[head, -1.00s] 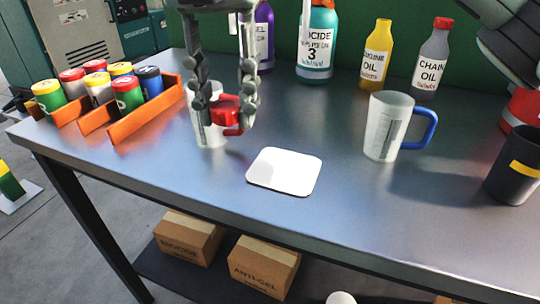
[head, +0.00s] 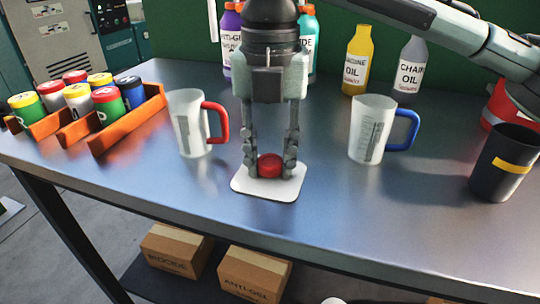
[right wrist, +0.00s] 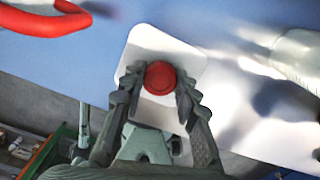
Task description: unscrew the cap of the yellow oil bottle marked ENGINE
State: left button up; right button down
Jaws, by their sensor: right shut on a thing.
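The yellow ENGINE oil bottle (head: 357,62) stands upright at the back of the table; its narrow top shows yellow, with no red cap on it. My right gripper (head: 270,168) points down, shut on a round red cap (head: 269,166), at the white square pad (head: 270,189). In the right wrist view the red cap (right wrist: 160,77) sits between the fingertips, over the white pad (right wrist: 185,50). I cannot tell whether the cap touches the pad. My left gripper is not in view.
A clear mug with a red handle (head: 187,125) stands left of my gripper, one with a blue handle (head: 368,130) right. CHAIN OIL (head: 409,72) is beside the yellow bottle, its top behind my arm. A dark cup (head: 500,165) is at right, orange racks (head: 130,128) at left.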

jog(key=c, duration=1.1)
grip_release()
jog(key=shift+f, duration=0.1)
jog(key=shift+c, duration=0.2)
